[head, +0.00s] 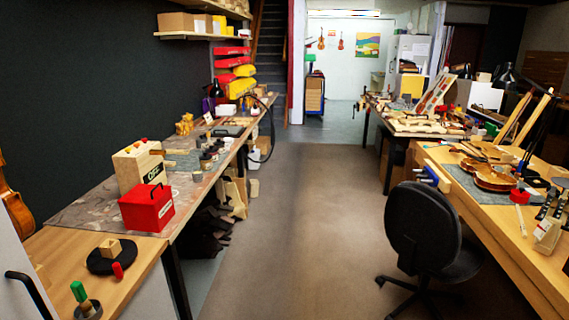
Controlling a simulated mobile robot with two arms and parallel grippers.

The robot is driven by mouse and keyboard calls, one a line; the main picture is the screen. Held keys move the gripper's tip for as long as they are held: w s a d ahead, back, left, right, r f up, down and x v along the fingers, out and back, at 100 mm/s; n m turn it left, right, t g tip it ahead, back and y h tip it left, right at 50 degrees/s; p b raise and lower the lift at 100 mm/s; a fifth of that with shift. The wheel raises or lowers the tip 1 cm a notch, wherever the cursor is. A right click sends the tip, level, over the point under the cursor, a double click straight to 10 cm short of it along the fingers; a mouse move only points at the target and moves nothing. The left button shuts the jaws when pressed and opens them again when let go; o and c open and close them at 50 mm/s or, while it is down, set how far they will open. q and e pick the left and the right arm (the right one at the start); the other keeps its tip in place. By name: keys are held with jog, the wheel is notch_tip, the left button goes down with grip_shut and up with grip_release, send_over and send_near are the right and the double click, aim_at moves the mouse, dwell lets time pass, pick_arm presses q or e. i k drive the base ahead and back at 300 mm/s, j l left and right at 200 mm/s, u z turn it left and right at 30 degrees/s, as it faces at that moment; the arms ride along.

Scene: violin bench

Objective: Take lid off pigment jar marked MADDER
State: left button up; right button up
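I cannot make out a pigment jar marked MADDER or its lid; no such label is readable at this distance. Small dark items (209,150) stand on the left bench (98,212), too small to identify. Small yellowish blocks (184,125) sit farther back on it. Neither of my grippers is in view.
A red box (146,207) and a cream box (137,166) stand on the left bench. A black swivel chair (424,230) stands by the right bench (500,236), which carries a violin body (490,174). The floor aisle (300,220) between the benches is clear.

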aim_at(211, 149)
jog(key=i, duration=2.35)
jog(key=i+u, duration=0.2)
jog(key=i, duration=0.3)
jog(key=i+l+u, duration=0.15)
jog(key=i, duration=0.4)
jog(key=i+l+u, duration=0.2)
jog(key=i, duration=0.3)
jog(key=i+l+u, duration=0.2)
jog(key=i+l, duration=0.15)
jog(key=i, duration=0.15)
jog(key=i+l+u, duration=0.7)
jog(key=i+l, duration=0.15)
jog(key=k+l+u, duration=0.1)
jog(key=l+u, duration=0.15)
jog(key=u, duration=0.15)
jog(key=k+l+u, duration=0.1)
jog(key=l+u, duration=0.25)
jog(key=j, duration=0.1)
